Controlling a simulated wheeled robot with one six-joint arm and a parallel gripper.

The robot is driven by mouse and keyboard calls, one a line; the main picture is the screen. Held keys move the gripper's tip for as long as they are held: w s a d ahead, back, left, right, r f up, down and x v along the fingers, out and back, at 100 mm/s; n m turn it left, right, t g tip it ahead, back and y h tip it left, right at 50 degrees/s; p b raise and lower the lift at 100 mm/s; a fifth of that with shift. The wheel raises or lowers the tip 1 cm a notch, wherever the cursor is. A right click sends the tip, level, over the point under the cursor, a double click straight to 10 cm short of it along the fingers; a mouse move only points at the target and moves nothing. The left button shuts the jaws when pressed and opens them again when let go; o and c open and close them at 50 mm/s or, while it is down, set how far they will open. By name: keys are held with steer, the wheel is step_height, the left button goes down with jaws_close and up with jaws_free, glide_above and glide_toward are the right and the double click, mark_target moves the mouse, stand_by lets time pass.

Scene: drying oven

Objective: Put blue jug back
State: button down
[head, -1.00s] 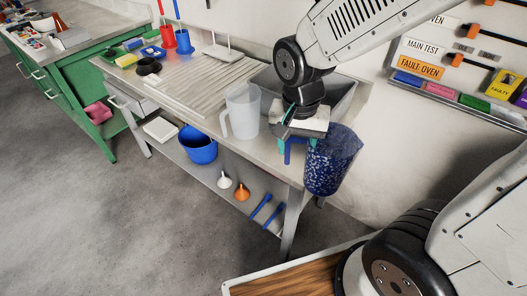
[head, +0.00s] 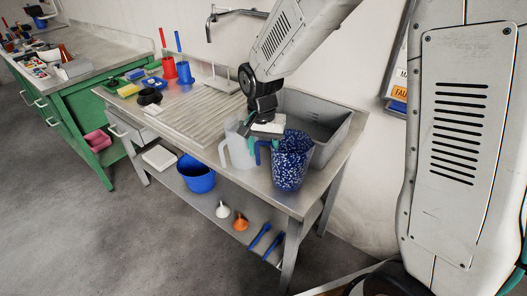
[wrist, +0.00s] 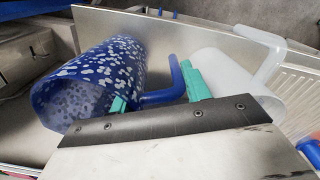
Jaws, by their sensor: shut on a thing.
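The blue jug (head: 289,163) has white speckles and a blue handle. In the head view it is upright over the right part of the steel bench (head: 262,186), in front of the sink; I cannot tell whether its base touches the bench. My gripper (head: 259,140) is shut on its handle, to the left of the jug body. In the wrist view the jug (wrist: 95,80) is at the left, and the teal fingers (wrist: 158,95) are at its handle. A clear white jug (head: 238,150) stands just left of it, partly hidden by my gripper.
The grey sink (head: 322,125) is behind the blue jug. A ribbed drainboard (head: 205,112) lies to the left. A blue bucket (head: 197,176), funnels (head: 231,217) and blue tools (head: 266,240) are on the lower shelf. The bench's front right corner is bare.

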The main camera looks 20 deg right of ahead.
steer(key=shift+f, duration=0.7)
steer(key=c, duration=0.7)
jaws_free()
steer(key=shift+f, duration=0.1)
